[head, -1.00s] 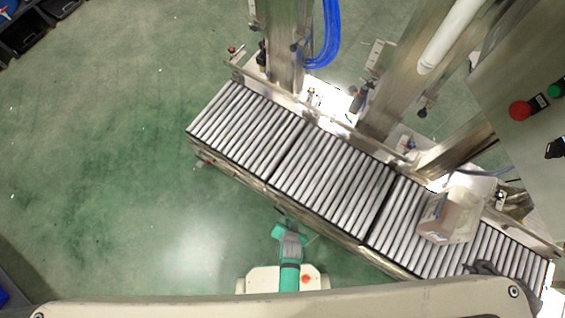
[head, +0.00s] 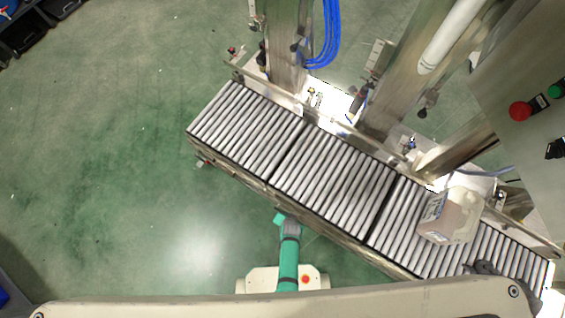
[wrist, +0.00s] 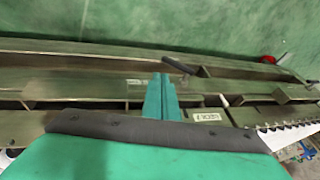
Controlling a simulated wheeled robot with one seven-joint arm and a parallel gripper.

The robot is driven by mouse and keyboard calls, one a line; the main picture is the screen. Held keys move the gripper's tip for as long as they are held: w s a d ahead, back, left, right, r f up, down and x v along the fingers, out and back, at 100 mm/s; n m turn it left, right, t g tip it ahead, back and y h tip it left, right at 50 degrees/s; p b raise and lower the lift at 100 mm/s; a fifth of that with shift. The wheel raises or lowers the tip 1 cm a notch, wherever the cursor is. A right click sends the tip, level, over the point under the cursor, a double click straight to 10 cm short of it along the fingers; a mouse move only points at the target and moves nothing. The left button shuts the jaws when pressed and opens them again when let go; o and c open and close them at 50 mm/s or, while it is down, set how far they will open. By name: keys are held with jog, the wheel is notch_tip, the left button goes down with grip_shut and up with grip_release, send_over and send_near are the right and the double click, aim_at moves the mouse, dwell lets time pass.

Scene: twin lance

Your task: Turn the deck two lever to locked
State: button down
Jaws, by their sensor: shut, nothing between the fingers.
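My gripper (wrist: 160,98) is shut and empty, its teal fingers together against the side rail of the conveyor in the wrist view. In the head view my gripper (head: 281,217) is at the front edge of the middle roller section. A dark lever handle (wrist: 178,65) sticks out from the rail just beyond and right of the fingertips; I cannot tell whether they touch. A small white label (wrist: 207,117), apparently reading deck 2, is on the rail right of the fingers. Another small label (wrist: 135,82) is left of them. The lever's pivot is not clear.
The roller conveyor (head: 270,151) runs diagonally, in three sections. A red-tipped part (wrist: 268,60) is farther right along the rail.

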jog(key=shift+w+a+f, duration=0.3)
jog(key=shift+a+f, duration=0.05)
jog(key=shift+f, duration=0.35)
jog(key=shift+w+a+f, duration=0.3)
jog(key=shift+w+f, duration=0.05)
jog(key=shift+f, duration=0.35)
jog(key=shift+w+a+f, duration=0.3)
jog(key=shift+a+f, duration=0.05)
jog(key=shift+f, duration=0.35)
jog(key=shift+s+d+f, duration=0.15)
jog(key=shift+f, duration=0.35)
notch_tip(320, 180, down, 3)
jog(key=shift+r, duration=0.2)
dwell(1.1)
jog(key=shift+r, duration=0.1)
dwell(0.3)
